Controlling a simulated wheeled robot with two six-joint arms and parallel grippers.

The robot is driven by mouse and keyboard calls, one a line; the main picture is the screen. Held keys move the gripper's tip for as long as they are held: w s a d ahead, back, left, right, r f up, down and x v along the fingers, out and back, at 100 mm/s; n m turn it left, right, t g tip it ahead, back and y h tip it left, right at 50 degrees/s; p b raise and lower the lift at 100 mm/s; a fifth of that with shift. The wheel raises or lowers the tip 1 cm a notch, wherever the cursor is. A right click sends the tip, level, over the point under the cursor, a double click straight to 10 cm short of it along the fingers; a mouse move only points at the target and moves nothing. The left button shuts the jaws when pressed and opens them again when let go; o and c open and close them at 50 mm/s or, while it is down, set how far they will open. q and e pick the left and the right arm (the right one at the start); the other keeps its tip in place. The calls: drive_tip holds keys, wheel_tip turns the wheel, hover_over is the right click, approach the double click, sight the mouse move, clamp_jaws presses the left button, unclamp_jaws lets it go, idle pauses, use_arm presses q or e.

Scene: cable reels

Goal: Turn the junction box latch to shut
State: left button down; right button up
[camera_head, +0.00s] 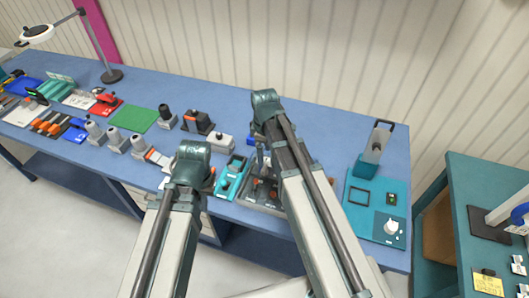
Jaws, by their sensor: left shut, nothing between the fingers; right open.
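My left arm rises from the bottom of the head view to a dark teal joint above the bench's front part. My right arm rises to a similar joint farther back. I cannot make out the fingers of either gripper; the arms hide what lies behind them. I cannot tell for sure which item is the junction box. A dark, brownish panel with small upright parts (264,190) lies between the arms, partly covered by my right arm. A teal device (231,177) is just left of it. No latch can be made out clearly.
The blue bench (310,118) carries several small devices at left, a green mat (139,118) and a lamp (111,75). At right is a teal panel (362,224) with a white knob (391,227) and an upright grey piece (377,143). A second teal table (468,180) stands far right.

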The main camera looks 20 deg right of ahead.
use_arm(q)
wheel_tip(320, 180, up, 7)
drive_tip(key=p, duration=0.5)
drive_tip(key=shift+p, duration=0.35)
use_arm(e)
wheel_tip(320, 180, up, 7)
use_arm(q)
drive_tip(key=shift+s+f, duration=0.1)
drive_tip(key=shift+f, duration=0.05)
use_arm(e)
drive_tip(key=shift+f, duration=0.15)
